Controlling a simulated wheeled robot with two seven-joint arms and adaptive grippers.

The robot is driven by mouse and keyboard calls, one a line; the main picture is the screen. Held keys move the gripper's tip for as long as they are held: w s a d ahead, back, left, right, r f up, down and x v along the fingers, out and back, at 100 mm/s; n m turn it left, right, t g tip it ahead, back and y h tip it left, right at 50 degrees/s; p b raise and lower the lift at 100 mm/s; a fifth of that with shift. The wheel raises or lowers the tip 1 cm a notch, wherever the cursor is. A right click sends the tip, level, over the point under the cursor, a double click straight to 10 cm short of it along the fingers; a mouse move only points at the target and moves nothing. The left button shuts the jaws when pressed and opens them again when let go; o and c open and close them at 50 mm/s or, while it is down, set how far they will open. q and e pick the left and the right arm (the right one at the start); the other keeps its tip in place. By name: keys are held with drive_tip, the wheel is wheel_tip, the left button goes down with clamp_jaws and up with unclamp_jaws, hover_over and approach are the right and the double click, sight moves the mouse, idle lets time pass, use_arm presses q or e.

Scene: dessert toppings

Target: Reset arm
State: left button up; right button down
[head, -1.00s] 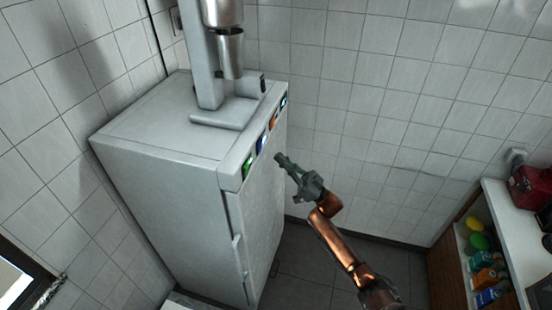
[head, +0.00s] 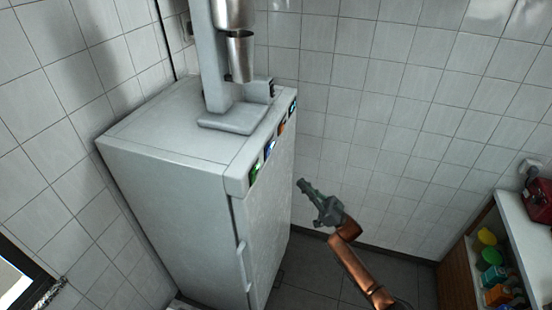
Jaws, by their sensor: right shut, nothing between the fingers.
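My right gripper (head: 303,186) is grey, on a copper-coloured arm that comes up from the bottom right. It is shut and empty, in the air just right of the cabinet's front, and points up and to the left. It looks apart from the cabinet. My left gripper is not in view.
A tall white cabinet (head: 165,200) with lit coloured buttons and a door handle stands left of centre. A grey machine (head: 232,120) with a metal cup (head: 240,57) sits on top. At right, a shelf unit (head: 455,255) holds several colourful items; a red object (head: 537,202) is on top.

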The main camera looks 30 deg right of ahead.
wheel_tip(320, 180, down, 15)
drive_tip(key=w+d+m+t+h, duration=0.25)
drive_tip(key=m+h, duration=0.35)
drive_tip(key=h, duration=0.3)
drive_tip(key=s+f+m+g+h, duration=0.1)
drive_tip(key=s+f+g+h, duration=0.2)
drive_tip(key=f, duration=0.9)
drive_tip(key=s+d+f+m+g+h, duration=0.1)
drive_tip(key=s+f+g+h, duration=0.15)
drive_tip(key=f, duration=0.85)
drive_tip(key=s+f+m+g+h, duration=0.1)
drive_tip(key=s+f+g+h, duration=0.25)
drive_tip(key=f, duration=0.85)
drive_tip(key=s+a+f+g, duration=0.3)
drive_tip(key=s+f, duration=0.7)
drive_tip(key=s, duration=0.1)
drive_tip(key=s+a+f+g, duration=0.2)
drive_tip(key=s+f+g, duration=0.1)
drive_tip(key=s+f, duration=0.75)
drive_tip(key=s+a+f+g, duration=0.2)
drive_tip(key=s, duration=0.6)
drive_tip(key=s+a+f+n+g, duration=0.1)
drive_tip(key=s+a+f+g, duration=0.1)
drive_tip(key=s, duration=0.6)
drive_tip(key=s+a+f+n+g, duration=0.1)
drive_tip(key=s+a+f, duration=0.3)
drive_tip(key=s, duration=0.4)
drive_tip(key=shift+s+g, duration=0.3)
drive_tip(key=shift+g, duration=0.45)
drive_tip(key=shift+a+f, duration=0.1)
